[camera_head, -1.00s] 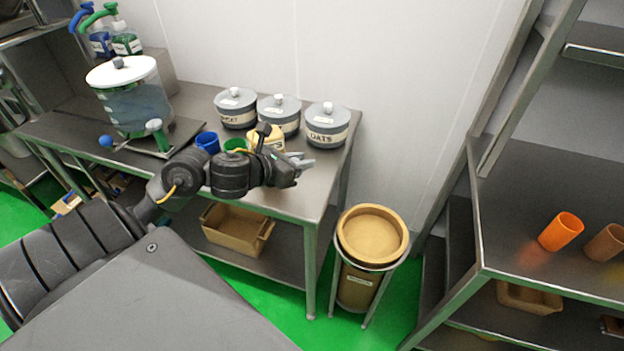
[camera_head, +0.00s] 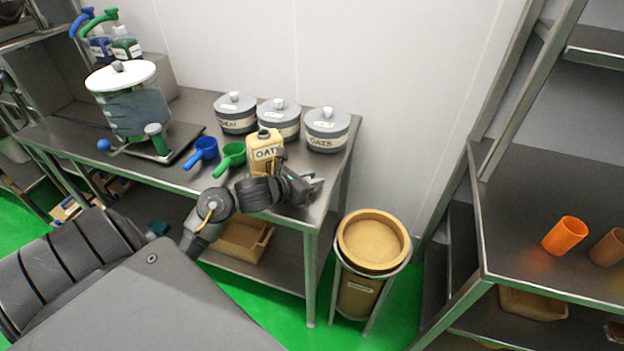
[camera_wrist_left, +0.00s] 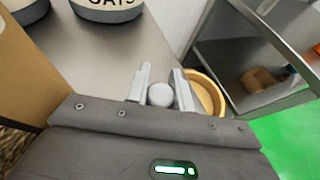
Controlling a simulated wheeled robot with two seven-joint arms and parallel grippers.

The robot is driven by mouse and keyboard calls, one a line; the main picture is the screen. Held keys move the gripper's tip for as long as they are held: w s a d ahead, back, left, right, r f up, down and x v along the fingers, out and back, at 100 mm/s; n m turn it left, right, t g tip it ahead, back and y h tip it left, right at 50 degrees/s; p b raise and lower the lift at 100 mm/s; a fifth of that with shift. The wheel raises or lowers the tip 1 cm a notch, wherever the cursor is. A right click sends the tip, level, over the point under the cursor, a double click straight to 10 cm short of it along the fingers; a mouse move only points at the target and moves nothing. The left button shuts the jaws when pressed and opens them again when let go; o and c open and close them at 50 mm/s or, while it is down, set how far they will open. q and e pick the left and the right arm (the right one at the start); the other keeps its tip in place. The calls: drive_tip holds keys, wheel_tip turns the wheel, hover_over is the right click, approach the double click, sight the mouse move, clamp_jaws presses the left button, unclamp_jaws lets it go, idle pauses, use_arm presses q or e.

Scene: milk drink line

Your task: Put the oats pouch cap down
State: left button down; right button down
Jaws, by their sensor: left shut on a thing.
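My left gripper (camera_head: 310,186) is near the right end of the steel table, to the right of the oats pouch (camera_head: 264,152). In the left wrist view, its fingers (camera_wrist_left: 162,82) are shut on a small, round, pale grey thing, the oats pouch cap (camera_wrist_left: 160,95). The cap cannot be made out in the head view. The tan pouch stands upright on the table with its OATS label showing, its lower part hidden behind my arm. A tan surface at the left of the wrist view looks like the pouch's side. My right gripper is not in view.
Three grey lidded canisters, including the OATS one (camera_head: 327,130), stand along the wall. A blue scoop (camera_head: 203,150) and a green scoop (camera_head: 231,155) lie left of the pouch. A tan bin (camera_head: 372,240) stands beyond the right end of the steel table (camera_head: 333,172), which has some bare surface.

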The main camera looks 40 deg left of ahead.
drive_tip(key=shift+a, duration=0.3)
use_arm(q)
drive_tip(key=shift+f, duration=0.1)
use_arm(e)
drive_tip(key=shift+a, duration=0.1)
